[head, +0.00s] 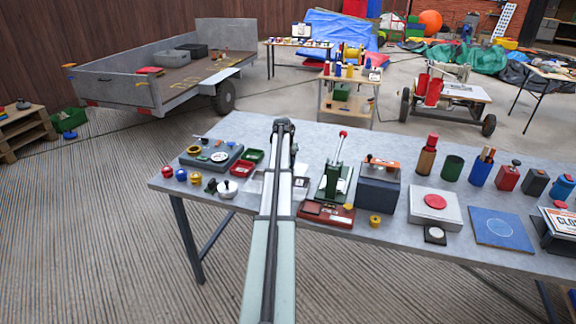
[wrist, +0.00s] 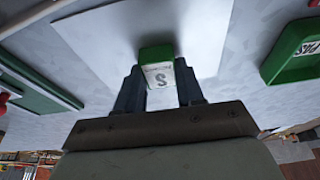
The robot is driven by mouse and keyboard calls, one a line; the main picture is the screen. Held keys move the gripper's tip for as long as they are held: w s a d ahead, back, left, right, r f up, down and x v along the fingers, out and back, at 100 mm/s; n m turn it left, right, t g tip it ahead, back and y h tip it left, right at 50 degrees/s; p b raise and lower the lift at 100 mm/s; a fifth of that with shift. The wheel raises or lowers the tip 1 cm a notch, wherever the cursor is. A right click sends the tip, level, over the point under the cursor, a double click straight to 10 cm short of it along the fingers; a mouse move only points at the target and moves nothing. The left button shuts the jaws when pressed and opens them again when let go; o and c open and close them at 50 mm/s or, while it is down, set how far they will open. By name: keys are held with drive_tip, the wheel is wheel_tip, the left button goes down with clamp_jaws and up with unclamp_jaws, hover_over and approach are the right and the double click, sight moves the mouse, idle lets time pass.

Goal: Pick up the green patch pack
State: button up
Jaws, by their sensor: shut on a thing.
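In the head view my arm reaches over the grey table (head: 390,245), and the arm hides the pack and my fingertips.
Left of my arm are small trays (head: 243,168) and a white lidded pot (head: 227,189). Right of it stand a green lever press (head: 334,182), a dark grey box (head: 378,190) and a red-brown case (head: 327,214). A green tray (wrist: 295,50) shows at right in the wrist view.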

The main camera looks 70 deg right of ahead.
wheel_tip(320, 180, up, 14)
idle(1.2)
drive_tip(key=shift+n, duration=0.6)
drive_tip(key=w+a+f, duration=0.2)
drive_tip(key=a, duration=0.2)
drive_tip(key=w+a+f, duration=0.2)
drive_tip(key=a+f, duration=0.1)
drive_tip(key=a, duration=0.2)
drive_tip(key=w+a+f, duration=0.2)
drive_tip(key=a, duration=0.3)
drive_tip(key=shift+w+f, duration=0.3)
drive_tip(key=shift+w, duration=0.1)
drive_tip(key=shift+w+d, duration=0.1)
drive_tip(key=shift+d, duration=0.1)
drive_tip(key=shift+f, duration=1.75)
